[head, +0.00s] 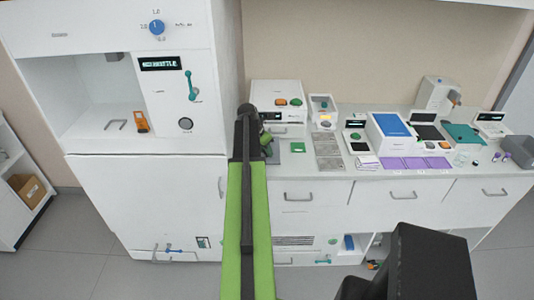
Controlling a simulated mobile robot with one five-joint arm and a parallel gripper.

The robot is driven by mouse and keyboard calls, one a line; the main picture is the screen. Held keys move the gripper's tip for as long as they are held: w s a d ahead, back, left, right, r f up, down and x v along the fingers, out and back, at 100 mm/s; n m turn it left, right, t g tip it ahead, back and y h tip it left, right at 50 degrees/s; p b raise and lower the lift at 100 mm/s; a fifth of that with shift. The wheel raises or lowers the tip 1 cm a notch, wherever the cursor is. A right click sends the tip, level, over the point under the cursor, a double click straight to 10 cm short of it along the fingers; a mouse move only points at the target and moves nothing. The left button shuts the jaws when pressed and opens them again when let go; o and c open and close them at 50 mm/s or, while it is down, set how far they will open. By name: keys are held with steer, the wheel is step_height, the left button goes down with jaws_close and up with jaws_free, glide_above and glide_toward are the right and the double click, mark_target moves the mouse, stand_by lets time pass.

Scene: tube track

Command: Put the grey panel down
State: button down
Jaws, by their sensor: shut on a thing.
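My green and black arm reaches up the middle of the view to the front of the counter. My gripper (266,144) shows only in part, just right of the arm's dark end, and is shut. A small patch of grey panel (275,154) shows at its fingers; the arm hides most of it. I cannot tell whether the panel touches the counter.
A white counter (360,183) with drawers runs to the right. Close right of my gripper are a green square (297,147) and grey textured plates (328,150). A white box device (288,100) stands behind. A tall white cabinet (150,190) stands left.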

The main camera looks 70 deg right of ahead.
mark_target(266, 156)
steer(key=f+b, duration=0.4)
steer(key=shift+w+d, duration=0.15)
steer(key=shift+d, duration=0.25)
steer(key=shift+r, duration=0.2)
steer(key=shift+f, duration=0.15)
steer(key=c, duration=1.1)
jaws_free()
steer(key=shift+a+r+p, duration=0.15)
steer(key=shift+r+p, duration=0.4)
steer(key=shift+p, duration=0.05)
steer(key=p+v, duration=1)
steer(key=v, duration=0.1)
steer(key=shift+r, duration=0.1)
